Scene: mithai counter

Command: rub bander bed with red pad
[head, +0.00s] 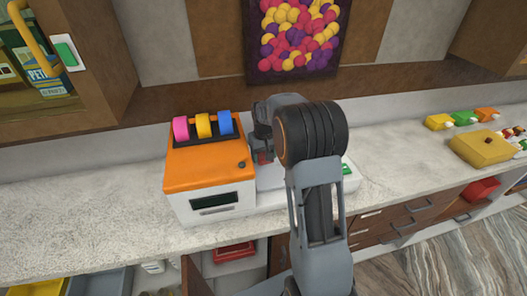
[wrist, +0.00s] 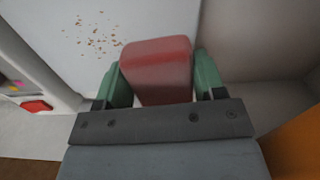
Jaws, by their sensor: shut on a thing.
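The bander (head: 205,170) stands on the counter, with an orange top, a white body and pink, yellow and blue rolls. Its pale bed (head: 272,182) reaches out to the right, partly hidden by my arm. In the wrist view the bed (wrist: 40,40) is a pale flat surface with brown crumbs (wrist: 95,36) scattered at the upper left. My gripper (wrist: 157,72) is shut on the red pad (wrist: 157,80), between its green fingers. In the head view my gripper (head: 263,150) is over the bed, beside the orange housing. I cannot tell whether the pad touches the bed.
The counter (head: 80,210) is clear to the left. A yellow box (head: 480,147) and several small coloured bottles stand at the right. A wall cabinet (head: 100,90) is at the upper left and a framed picture (head: 297,40) hangs behind. Wooden drawers (head: 400,220) are below the counter.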

